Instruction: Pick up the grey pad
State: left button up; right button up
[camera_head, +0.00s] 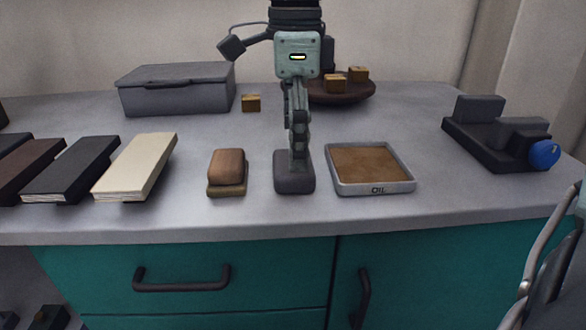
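The grey pad (294,182) is a small dark grey block near the front of the counter, between a brown block and a tray. My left gripper (299,157), pale green with dark jointed fingers, hangs straight down over it. Its fingertips overlap the pad's top face. I see the fingers edge-on, one behind the other, so the gap between them and any grip on the pad are hidden. The pad appears to rest on the counter. A part that seems to be my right arm shows at the lower right edge; its fingertips cannot be made out.
A brown block on a thin base (227,170) stands left of the pad, and an OIL tray (398,187) close on its right. Books (137,165) lie left. Behind are a grey case (176,95), a wooden cube (251,103) and a dark dish (362,96). A black fixture with a blue knob (545,153) stands right.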

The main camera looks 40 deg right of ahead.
notch_tip(320, 180, down, 4)
jog(key=shift+w+r, duration=0.15)
jog(key=shift+r, duration=0.05)
pick_arm(q)
jog(key=shift+w+d+r+t+h, duration=0.3)
jog(key=shift+w+d+r+t, duration=0.1)
jog(key=shift+d+r, duration=0.2)
pick_arm(e)
jog(key=c, duration=1.2)
jog(key=shift+r, duration=0.15)
